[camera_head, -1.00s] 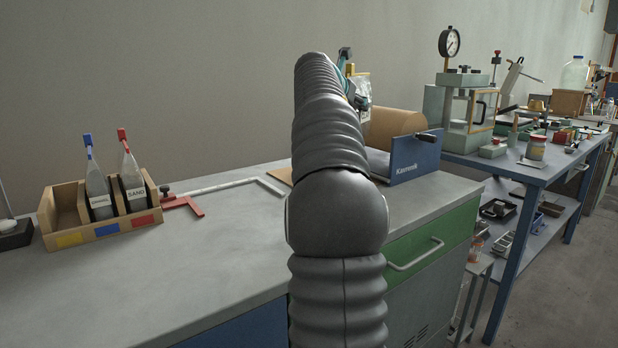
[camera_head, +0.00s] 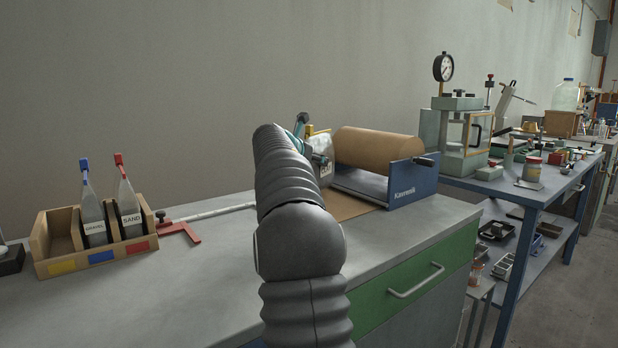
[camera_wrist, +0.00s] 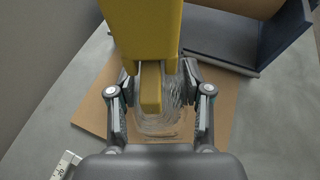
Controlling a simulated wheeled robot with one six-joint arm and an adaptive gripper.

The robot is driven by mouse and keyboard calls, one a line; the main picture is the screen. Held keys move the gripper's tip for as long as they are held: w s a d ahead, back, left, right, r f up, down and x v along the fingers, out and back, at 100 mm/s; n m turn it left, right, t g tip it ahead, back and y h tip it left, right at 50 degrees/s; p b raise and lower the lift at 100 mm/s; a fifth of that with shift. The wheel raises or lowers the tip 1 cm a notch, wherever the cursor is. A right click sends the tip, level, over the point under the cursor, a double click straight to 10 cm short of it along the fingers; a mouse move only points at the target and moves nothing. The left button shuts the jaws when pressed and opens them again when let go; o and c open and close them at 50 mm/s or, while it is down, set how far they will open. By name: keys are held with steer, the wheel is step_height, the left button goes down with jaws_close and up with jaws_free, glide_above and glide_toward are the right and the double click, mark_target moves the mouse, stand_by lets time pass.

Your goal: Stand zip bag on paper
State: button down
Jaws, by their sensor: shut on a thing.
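My gripper (camera_wrist: 158,88) is shut on the yellow clip (camera_wrist: 145,35) at the top of a clear zip bag (camera_wrist: 165,125). In the head view, the bag (camera_head: 325,170) shows partly beside my arm, with a dark label I cannot read fully. The bag hangs roughly upright over the brown paper (camera_wrist: 95,105). The paper (camera_head: 347,204) lies flat on the bench in front of the roll. I cannot tell whether the bag's bottom touches the paper. My arm hides much of the bag and paper.
A blue dispenser (camera_head: 412,182) with a brown paper roll (camera_head: 378,148) stands right of the bag. A wooden rack (camera_head: 95,258) at left holds two clipped bags, labelled gravel (camera_head: 93,222) and sand (camera_head: 130,214). A red-ended bar (camera_head: 180,230) lies between. The front bench is clear.

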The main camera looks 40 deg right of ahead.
steer(key=shift+w+a+f, duration=0.25)
steer(key=shift+w+f, duration=0.2)
steer(key=shift+w, duration=0.25)
steer(key=shift+f+b, duration=0.45)
steer(key=shift+f, duration=1.4)
steer(key=shift+f, duration=0.2)
steer(key=shift+c, duration=2.4)
jaws_free()
steer(key=shift+r, duration=0.15)
steer(key=v, duration=1.2)
steer(key=shift+b, duration=0.3)
